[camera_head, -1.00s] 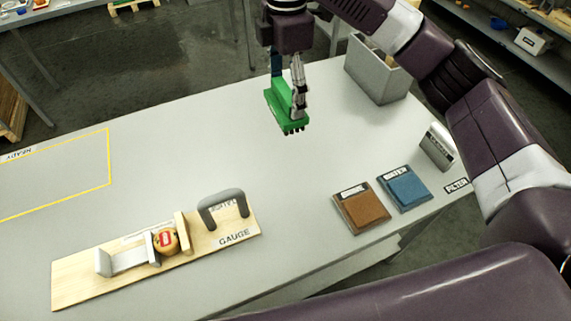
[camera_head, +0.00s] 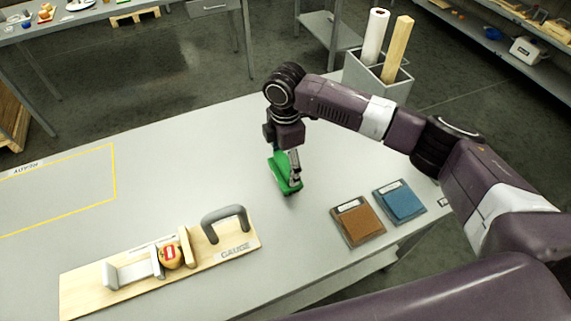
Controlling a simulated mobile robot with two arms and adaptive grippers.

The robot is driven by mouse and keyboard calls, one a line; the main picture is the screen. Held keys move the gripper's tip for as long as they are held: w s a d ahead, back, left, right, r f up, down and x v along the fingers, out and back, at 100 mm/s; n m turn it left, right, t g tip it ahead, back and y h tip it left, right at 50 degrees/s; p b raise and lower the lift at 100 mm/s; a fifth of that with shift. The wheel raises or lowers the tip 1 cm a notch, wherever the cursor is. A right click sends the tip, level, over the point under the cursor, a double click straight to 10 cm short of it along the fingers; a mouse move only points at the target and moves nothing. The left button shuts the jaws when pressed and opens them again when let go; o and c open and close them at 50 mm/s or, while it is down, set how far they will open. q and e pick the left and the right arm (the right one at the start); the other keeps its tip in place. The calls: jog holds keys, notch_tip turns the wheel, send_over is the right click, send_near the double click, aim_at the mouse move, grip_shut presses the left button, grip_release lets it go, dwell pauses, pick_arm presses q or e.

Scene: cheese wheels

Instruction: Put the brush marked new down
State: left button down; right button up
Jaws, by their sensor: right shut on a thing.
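The green brush (camera_head: 281,175) is upright, bristles down, at the middle of the grey table (camera_head: 200,175). My right gripper (camera_head: 293,174) comes down from above and is shut on the brush. The brush's lower end is at or very close to the tabletop; I cannot tell if it touches. No mark reading new is legible on it, and its bristles are mostly hidden. My left gripper is not in view.
A wooden gauge board (camera_head: 85,290) holds a small round cheese (camera_head: 171,256) at front left. A brown pad (camera_head: 358,222) and blue pad (camera_head: 400,203) lie at right. A grey bin (camera_head: 360,78) stands behind. A yellow outlined area (camera_head: 114,175) at left is empty.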

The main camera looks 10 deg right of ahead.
aim_at(285, 163)
jog(key=shift+f, duration=0.8)
jog(key=shift+f, duration=0.1)
jog(key=o, duration=1.1)
notch_tip(285, 163, up, 11)
jog(key=b, duration=0.3)
jog(key=shift+r, duration=0.65)
